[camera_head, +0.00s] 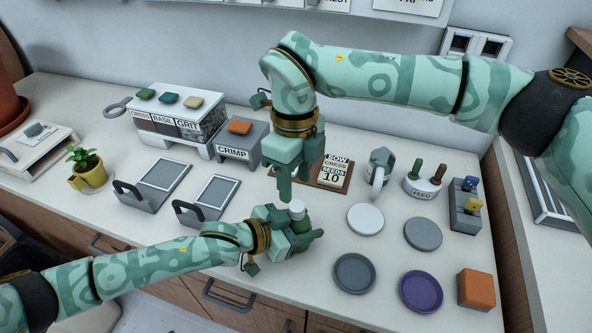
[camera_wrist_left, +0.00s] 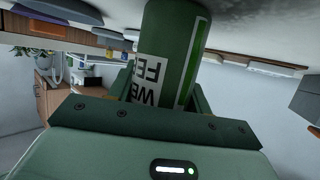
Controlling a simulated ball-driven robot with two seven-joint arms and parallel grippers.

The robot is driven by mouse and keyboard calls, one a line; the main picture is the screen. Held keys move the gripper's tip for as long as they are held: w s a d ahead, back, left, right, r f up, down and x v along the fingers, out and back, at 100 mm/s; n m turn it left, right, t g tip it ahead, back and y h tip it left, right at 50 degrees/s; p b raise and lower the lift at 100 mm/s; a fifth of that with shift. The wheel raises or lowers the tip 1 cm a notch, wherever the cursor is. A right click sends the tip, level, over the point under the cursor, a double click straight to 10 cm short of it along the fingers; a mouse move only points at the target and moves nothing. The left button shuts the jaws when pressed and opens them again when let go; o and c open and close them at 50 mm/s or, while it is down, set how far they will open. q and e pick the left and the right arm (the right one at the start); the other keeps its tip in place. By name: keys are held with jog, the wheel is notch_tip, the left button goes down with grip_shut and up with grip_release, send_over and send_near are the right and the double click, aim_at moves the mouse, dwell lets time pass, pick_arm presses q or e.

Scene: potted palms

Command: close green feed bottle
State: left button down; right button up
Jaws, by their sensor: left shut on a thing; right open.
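The green feed bottle (camera_head: 299,226) stands near the front middle of the white counter, with a white top (camera_head: 297,207) at its upper end. My left gripper (camera_head: 305,238) is shut around its body from the left. In the left wrist view the bottle (camera_wrist_left: 172,45) fills the jaws, with part of a white label and a bright green stripe showing. My right gripper (camera_head: 294,178) is open and empty, pointing down just above the white top. Whether the top is fully seated cannot be told.
A seed card (camera_head: 336,173) stands on a brown board behind. To the right are a white disc (camera_head: 365,219), a purple disc (camera_head: 421,291), the FEED holder (camera_head: 424,184) and an orange block (camera_head: 477,289). Grey clipboard-like plates (camera_head: 208,199) lie left. The crimp box (camera_head: 240,149) stands behind.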

aim_at(297, 205)
jog(key=n, duration=0.6)
jog(key=shift+r+n, duration=0.2)
jog(key=shift+n, duration=0.1)
jog(key=n, duration=0.3)
jog(key=shift+r+t, duration=0.15)
jog(key=shift+t, duration=0.25)
jog(key=n, duration=0.6)
jog(key=shift+w+d+r+n, duration=0.1)
jog(key=shift+n, duration=0.3)
jog(key=shift+f, duration=4.05)
jog(key=shift+c, duration=0.4)
grip_shut()
jog(key=m, duration=0.7)
